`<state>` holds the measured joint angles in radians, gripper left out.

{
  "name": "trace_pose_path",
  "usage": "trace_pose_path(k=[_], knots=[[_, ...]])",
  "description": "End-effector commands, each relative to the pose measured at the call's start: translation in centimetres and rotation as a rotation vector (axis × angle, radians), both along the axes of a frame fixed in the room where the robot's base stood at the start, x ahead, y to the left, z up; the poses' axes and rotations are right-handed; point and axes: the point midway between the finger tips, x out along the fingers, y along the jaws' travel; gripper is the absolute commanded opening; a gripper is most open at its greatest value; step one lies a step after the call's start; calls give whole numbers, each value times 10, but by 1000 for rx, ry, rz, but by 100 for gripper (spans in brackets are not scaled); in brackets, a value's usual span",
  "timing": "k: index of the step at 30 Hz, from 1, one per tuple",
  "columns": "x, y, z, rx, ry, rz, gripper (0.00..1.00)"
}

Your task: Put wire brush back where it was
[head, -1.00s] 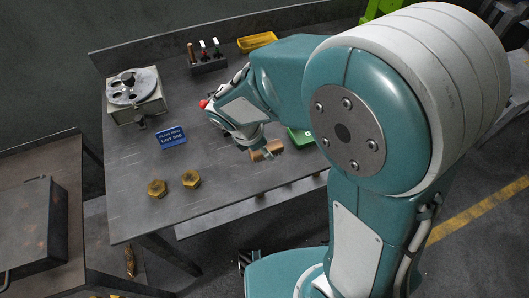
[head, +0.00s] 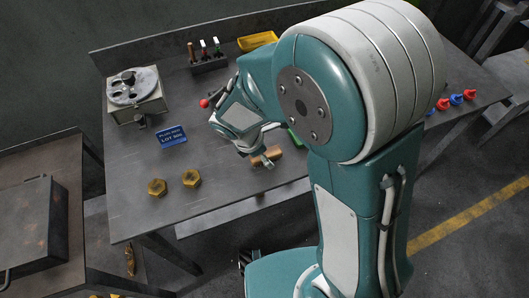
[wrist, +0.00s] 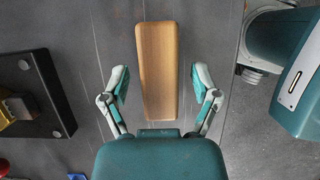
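The wire brush shows as a long tan wooden block (wrist: 158,70) in the middle of the wrist view. Its bristles are hidden. In the head view the wooden block (head: 267,156) is partly covered by my gripper, near the front edge of the workbench (head: 215,200). My gripper (wrist: 160,82) is open, with one finger on each side of the block and a visible gap on both sides. In the head view my gripper (head: 258,160) is over the block. I cannot tell how high the fingers are above the bench.
Two brass hex nuts (head: 174,185) and a blue lot sign (head: 171,136) stand left of my gripper. A grey round-topped device (head: 135,92), a tool rack (head: 208,55) and a yellow bin (head: 257,41) stand farther back. A dark block with a yellow part (wrist: 30,90) lies left in the wrist view.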

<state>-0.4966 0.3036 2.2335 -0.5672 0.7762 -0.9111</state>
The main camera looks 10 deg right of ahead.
Motion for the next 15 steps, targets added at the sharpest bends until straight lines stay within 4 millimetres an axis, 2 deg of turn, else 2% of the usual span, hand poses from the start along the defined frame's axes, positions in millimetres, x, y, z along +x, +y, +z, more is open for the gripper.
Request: trace_pose_path(k=[8,11,15], knots=[[0,2,6,1,-2,1,79],[-1,7,19,2,-5,1,79],[-4,18,46,2,-5,2,79]])
